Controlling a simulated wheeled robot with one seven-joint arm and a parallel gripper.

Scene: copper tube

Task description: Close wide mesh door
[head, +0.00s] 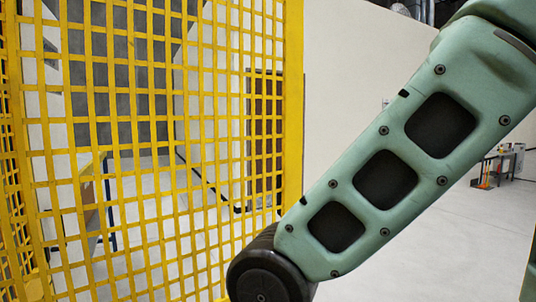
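The wide mesh door (155,140) is a yellow grid panel that fills the left half of the head view. I cannot tell whether the arm touches the door. My gripper is out of view. The door's latch and lower edge are not in view.
More yellow mesh (12,190) stands at the far left edge. Through the mesh I see a table (92,190) and a brown door-like panel (265,130) in the wall. Pale floor (425,250) is open at right, with a small bench (497,165) farther back.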

